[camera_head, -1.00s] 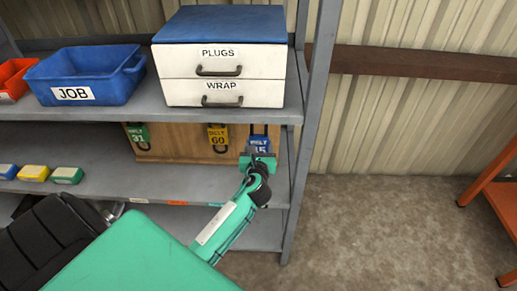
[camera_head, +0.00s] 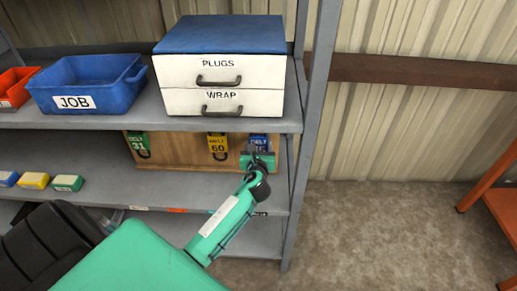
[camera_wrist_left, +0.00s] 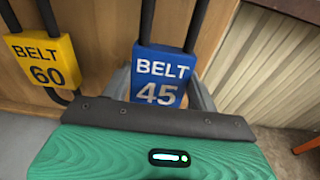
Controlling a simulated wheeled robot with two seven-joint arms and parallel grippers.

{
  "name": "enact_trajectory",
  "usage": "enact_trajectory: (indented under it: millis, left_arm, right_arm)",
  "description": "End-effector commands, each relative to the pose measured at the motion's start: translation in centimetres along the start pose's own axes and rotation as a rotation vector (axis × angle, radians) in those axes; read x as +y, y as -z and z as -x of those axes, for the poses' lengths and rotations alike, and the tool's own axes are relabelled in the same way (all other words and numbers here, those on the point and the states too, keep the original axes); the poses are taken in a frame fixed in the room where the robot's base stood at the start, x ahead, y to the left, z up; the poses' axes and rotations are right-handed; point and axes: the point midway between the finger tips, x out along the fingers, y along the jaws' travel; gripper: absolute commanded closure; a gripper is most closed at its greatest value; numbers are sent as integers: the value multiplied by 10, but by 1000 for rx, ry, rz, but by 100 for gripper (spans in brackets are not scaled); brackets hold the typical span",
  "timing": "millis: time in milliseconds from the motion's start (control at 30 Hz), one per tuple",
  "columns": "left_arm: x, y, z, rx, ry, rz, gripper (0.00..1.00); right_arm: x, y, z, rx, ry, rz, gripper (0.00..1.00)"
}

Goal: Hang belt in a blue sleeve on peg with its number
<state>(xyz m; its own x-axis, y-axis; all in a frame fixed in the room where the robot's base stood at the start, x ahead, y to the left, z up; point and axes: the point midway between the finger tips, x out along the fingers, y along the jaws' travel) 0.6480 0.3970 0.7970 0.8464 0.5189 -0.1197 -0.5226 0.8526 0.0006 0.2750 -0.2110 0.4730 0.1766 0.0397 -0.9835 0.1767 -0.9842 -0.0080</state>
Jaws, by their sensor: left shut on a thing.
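A belt in a blue sleeve marked BELT 45 (camera_head: 258,139) is at the right end of a wooden board (camera_head: 180,153) under the shelf. In the left wrist view the blue sleeve (camera_wrist_left: 160,72) is upright, with black belt strands running up out of frame. My left gripper (camera_head: 259,158) is shut on it; its grey fingers flank the sleeve. A yellow sleeve marked BELT 60 (camera_head: 217,145) hangs to its left, also seen in the wrist view (camera_wrist_left: 42,60). A green sleeve marked 31 (camera_head: 137,141) hangs further left. The pegs are hidden. My right gripper is not in view.
The upper shelf (camera_head: 130,117) overhangs the board and holds a white PLUGS and WRAP drawer unit (camera_head: 218,82), a blue JOB bin (camera_head: 85,84) and a red bin (camera_head: 15,85). A shelf post (camera_head: 306,150) stands close right of my gripper. Small coloured blocks (camera_head: 35,181) lie at left.

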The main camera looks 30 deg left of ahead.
Motion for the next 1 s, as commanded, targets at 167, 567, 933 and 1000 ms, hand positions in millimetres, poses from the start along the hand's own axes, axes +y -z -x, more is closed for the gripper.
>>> enact_trajectory:
  millis: [167,567,933,1000]
  left_arm:
    - [0,0,-3,0,0,0,65]
    - [0,-2,-3,0,0,-1,65]
    - [0,-1,-2,0,1,0,65]
    - [0,0,-3,0,1,0,65]
  right_arm:
    - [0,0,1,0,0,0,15]
    - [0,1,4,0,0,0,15]
    - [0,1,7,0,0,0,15]
    - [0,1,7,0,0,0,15]
